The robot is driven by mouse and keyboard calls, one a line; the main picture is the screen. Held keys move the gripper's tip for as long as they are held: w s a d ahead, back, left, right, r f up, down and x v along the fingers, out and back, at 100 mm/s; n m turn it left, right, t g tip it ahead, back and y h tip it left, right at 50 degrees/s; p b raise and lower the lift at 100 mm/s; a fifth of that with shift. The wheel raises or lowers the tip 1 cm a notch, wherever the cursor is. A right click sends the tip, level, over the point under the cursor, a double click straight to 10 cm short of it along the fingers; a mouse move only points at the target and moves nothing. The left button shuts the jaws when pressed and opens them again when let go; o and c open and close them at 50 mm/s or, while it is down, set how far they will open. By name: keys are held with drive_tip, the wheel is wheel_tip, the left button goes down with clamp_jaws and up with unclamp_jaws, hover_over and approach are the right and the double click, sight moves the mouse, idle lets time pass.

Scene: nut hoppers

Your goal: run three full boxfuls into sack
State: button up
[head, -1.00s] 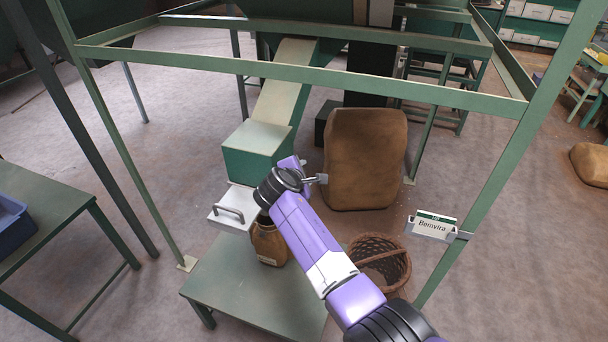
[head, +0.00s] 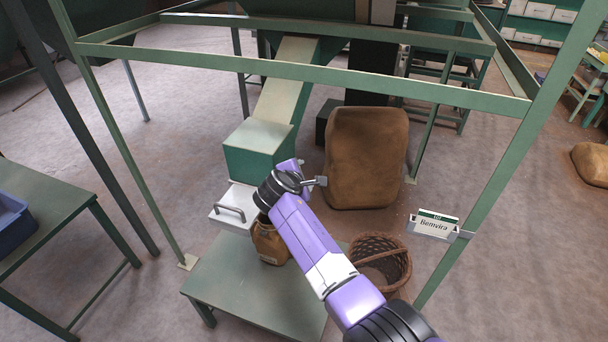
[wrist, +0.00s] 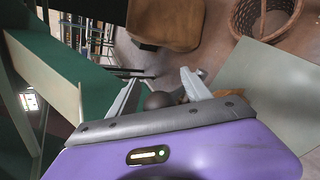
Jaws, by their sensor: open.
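A green measuring box (head: 255,150) sits at the lower end of a sloping chute (head: 282,85). A pale slide plate with a grey handle (head: 232,212) sticks out below its front. A small brown sack (head: 268,243) stands on a low green table (head: 240,290) under it, its upper right side partly behind my arm. My gripper (wrist: 160,76) is open in the wrist view. A dark round knob (wrist: 158,101) shows between its fingers; I cannot tell whether they touch it.
A large full brown sack (head: 366,158) stands on the floor behind. A wicker basket (head: 391,248) is right of the low table. Green frame posts and a crossbar (head: 300,70) surround the chute. A "Bemvira" sign (head: 434,224) hangs on the right post. A blue tray (head: 12,222) is far left.

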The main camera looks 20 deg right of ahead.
drive_tip(key=shift+w+r, duration=0.2)
drive_tip(key=shift+r, duration=0.25)
drive_tip(key=shift+s+a, duration=0.1)
drive_tip(key=v, duration=0.7)
drive_tip(key=shift+s, duration=0.3)
drive_tip(key=shift+r, duration=0.1)
drive_tip(key=s+a+r+p, duration=0.2)
drive_tip(key=r+p, duration=0.3)
drive_tip(key=r, duration=0.3)
drive_tip(key=shift+s, duration=0.75)
idle(0.3)
drive_tip(key=shift+d, duration=0.1)
